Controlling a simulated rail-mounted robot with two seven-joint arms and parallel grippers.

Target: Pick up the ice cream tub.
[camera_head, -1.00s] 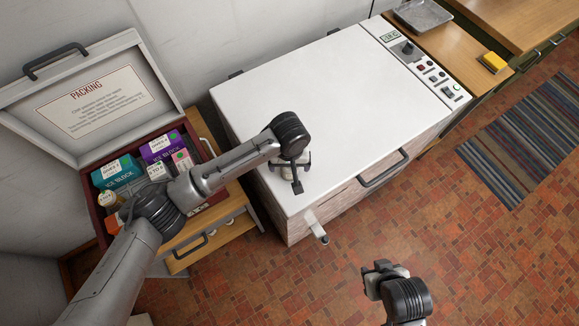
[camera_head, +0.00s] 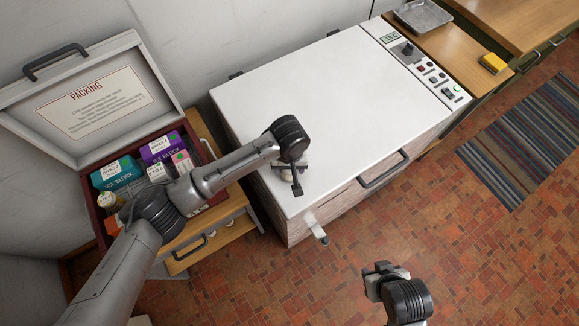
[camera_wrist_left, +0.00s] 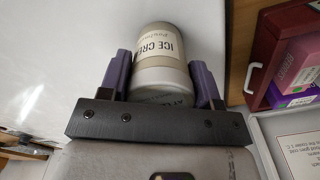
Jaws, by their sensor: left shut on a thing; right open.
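The ice cream tub (camera_wrist_left: 160,62) is a small round tub with a beige lid and a label reading "ICE CRE…" in the left wrist view. It sits between the two purple fingers of my left gripper (camera_wrist_left: 163,80), which is shut on it. In the head view, my left gripper (camera_head: 290,174) is over the near left part of the white chest freezer lid (camera_head: 320,90), and the tub is mostly hidden under it. I cannot tell whether the tub touches the lid. My right gripper (camera_head: 374,281) is open and empty above the brick floor.
An open packing box (camera_head: 98,215) with ice blocks and other packages stands left of the freezer on a wooden cabinet. A metal tray (camera_head: 423,16) and a yellow sponge (camera_head: 493,63) lie on the right counter. Most of the freezer lid is clear.

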